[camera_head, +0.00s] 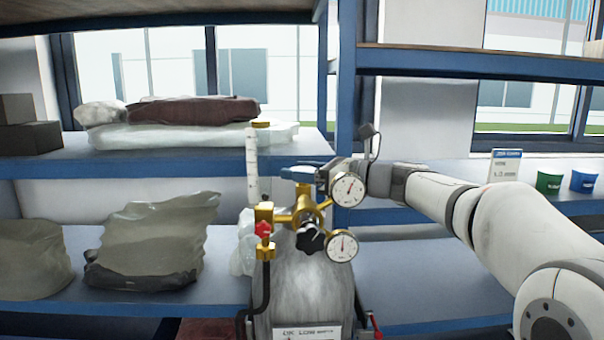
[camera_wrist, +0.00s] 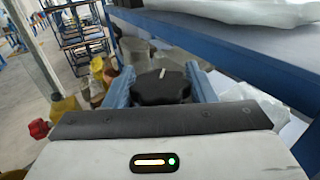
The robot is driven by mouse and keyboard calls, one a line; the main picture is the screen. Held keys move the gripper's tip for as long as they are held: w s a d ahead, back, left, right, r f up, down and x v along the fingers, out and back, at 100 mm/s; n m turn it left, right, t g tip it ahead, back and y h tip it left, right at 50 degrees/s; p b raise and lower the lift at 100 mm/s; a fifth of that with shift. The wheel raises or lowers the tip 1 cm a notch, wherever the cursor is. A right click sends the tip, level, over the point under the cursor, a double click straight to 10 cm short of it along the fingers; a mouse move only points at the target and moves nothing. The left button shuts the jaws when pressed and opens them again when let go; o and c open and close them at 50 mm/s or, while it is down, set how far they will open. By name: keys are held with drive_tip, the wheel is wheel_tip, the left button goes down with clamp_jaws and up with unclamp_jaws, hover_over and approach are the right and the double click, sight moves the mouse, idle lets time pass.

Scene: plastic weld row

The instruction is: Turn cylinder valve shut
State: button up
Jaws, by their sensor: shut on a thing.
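The grey gas cylinder (camera_head: 305,295) stands upright in the head view, with brass valve and regulator parts (camera_head: 302,205) on top. Two round white gauges (camera_head: 347,189) and a black star knob (camera_head: 309,238) face the camera. My gripper (camera_head: 308,170) reaches in from the right at the top of the brass parts. In the wrist view, its blue fingers (camera_wrist: 160,92) stand on both sides of a black round valve knob (camera_wrist: 163,80) with a pale mark on top, and are shut on it. The gripper hides this knob in the head view.
A red knob (camera_head: 263,229) and black hose (camera_head: 268,275) sit left of the regulator. A clear tube flowmeter (camera_head: 252,165) stands behind it. Blue-edged shelves (camera_head: 170,163) with plastic-wrapped bundles are close behind. A blue post (camera_head: 343,90) rises near my gripper.

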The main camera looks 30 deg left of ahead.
sight(302, 168)
drive_tip(key=o, duration=1)
drive_tip(key=shift+c, duration=0.2)
drive_tip(key=shift+r, duration=0.1)
wheel_tip(302, 168, up, 10)
drive_tip(key=shift+f, duration=0.1)
